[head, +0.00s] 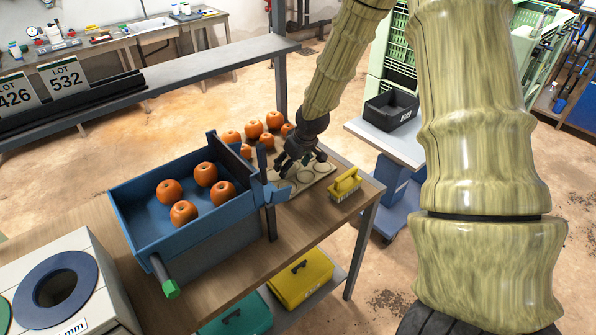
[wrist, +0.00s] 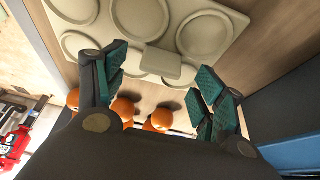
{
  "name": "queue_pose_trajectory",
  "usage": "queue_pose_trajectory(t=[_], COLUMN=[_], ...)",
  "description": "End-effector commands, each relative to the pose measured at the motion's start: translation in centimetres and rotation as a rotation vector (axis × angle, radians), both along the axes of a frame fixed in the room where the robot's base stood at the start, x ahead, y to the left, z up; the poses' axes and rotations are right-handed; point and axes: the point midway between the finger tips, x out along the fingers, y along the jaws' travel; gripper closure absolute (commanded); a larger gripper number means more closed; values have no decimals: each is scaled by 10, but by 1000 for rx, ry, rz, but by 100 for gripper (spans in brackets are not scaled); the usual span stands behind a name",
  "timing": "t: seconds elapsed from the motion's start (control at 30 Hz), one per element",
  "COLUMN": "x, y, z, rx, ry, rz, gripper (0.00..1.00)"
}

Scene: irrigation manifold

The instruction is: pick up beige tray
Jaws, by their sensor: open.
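The beige tray (head: 318,176) lies on the wooden table beside the blue bin, with round hollows in its top. In the wrist view the beige tray (wrist: 161,30) fills the upper middle, and a raised block stands on its near side. My gripper (head: 290,170) is over the tray's left part in the head view. In the wrist view my gripper (wrist: 158,85) is open, its green-padded fingers spread to either side of the raised block. I cannot tell whether the fingers touch the tray.
A blue bin (head: 136,218) with several orange fruits stands left of the tray. More oranges (head: 253,129) lie behind my gripper. A yellow brush (head: 345,186) lies right of the tray, near the table edge. A black crate (head: 391,109) sits on a cart at right.

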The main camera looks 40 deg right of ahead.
Motion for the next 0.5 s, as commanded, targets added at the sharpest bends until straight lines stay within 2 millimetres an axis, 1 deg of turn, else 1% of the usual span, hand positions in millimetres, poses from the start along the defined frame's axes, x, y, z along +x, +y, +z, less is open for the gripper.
queue_pose_trajectory(t=[0.23,0.5], x=[8,11], y=[1,1], z=[-19,-27], rx=[0,1], ry=[2,0], rz=[0,-1], gripper=[30,30])
